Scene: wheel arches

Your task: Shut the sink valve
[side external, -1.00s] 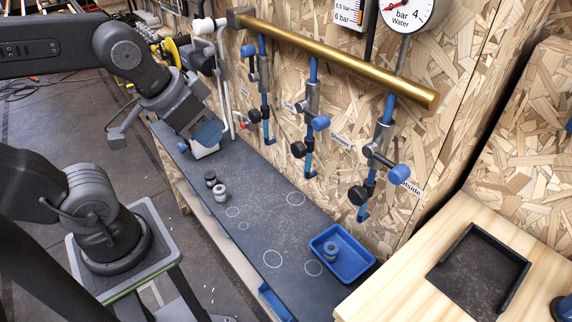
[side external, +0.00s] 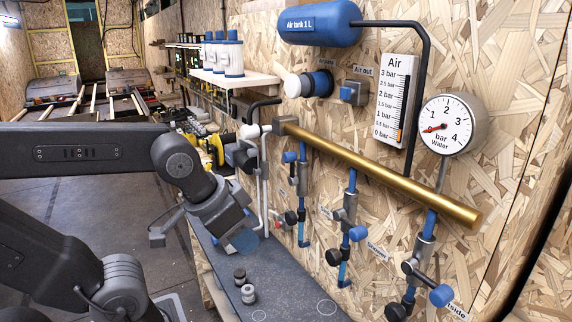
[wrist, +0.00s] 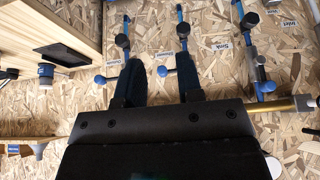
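The sink valve is the leftmost of three valves under the brass pipe in the side view; its blue-ended handle (side external: 289,157) lies roughly along its pipe. In the wrist view the blue handle end (wrist: 265,87) is at the right, near the "Sink" label (wrist: 248,38). My gripper (side external: 243,240) hangs left of the sink valve, apart from it, in the side view. In the wrist view my gripper (wrist: 160,60) has its two dark fingers spread with nothing held. The middle valve's blue handle end (wrist: 162,71) shows between the fingers, behind them.
The middle valve (side external: 350,205) and the outside valve (side external: 425,250) have handles sticking out crosswise. The brass pipe (side external: 390,180) runs above them. Two small grey and black pieces (side external: 246,290) stand on the dark bench (side external: 285,290). A gauge (side external: 445,125) is above right.

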